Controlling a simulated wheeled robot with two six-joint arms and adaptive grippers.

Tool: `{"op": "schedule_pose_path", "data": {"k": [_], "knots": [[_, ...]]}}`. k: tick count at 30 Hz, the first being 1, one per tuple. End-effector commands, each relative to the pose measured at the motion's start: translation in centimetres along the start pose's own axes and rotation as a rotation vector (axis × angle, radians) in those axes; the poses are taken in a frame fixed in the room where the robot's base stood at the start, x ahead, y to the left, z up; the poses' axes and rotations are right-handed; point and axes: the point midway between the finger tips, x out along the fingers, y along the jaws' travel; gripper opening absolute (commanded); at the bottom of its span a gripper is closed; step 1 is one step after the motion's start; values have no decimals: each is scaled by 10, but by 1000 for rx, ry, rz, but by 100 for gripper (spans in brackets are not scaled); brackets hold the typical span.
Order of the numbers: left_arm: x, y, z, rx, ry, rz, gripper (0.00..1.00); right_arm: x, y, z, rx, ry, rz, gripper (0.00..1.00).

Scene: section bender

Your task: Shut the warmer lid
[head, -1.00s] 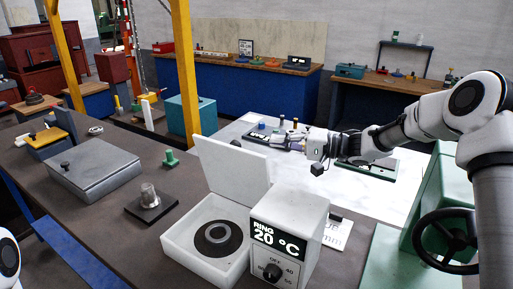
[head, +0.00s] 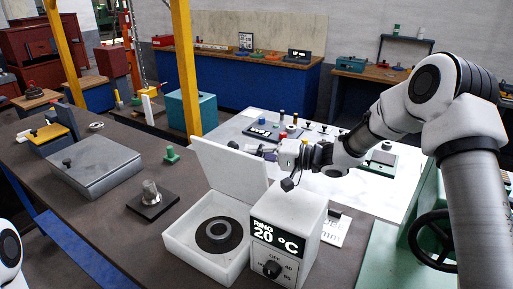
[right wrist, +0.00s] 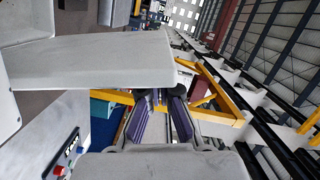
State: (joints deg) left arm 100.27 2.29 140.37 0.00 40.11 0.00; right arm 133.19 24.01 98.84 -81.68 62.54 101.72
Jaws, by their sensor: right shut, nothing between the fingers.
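The ring warmer is a white box (head: 183,243) with a dark ring (head: 218,231) inside. Its white lid (head: 232,178) is open, standing up from the rear edge and leaning back. My right gripper (head: 252,149) is shut and empty, just behind the lid's upper right part; its fingers are partly hidden, and I cannot tell whether they touch the lid. In the right wrist view the lid (right wrist: 90,62) is a broad pale slab across the fingertips (right wrist: 160,98) and hides their ends. My left gripper is out of view.
The warmer's control box (head: 290,225) reads "RING 20 °C" and stands right of the lid. A white table (head: 345,190) with small parts lies behind. A metal cylinder on a dark plate (head: 152,208) and a grey case (head: 97,170) stand left. A yellow post (head: 187,80) rises behind.

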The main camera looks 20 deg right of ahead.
Motion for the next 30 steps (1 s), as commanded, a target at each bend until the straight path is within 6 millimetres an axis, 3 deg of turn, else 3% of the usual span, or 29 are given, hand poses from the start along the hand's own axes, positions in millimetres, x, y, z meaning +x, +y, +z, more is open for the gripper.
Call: {"op": "schedule_pose_path", "data": {"k": [6,12,25,30], "knots": [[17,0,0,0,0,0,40,14,5,58,-227,-7,58,0],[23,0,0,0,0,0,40,22,9,90,-287,-4,73,0],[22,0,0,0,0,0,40,22,9,93,-287,-2,72,0],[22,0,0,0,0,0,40,4,7,92,-284,3,69,0]]}}
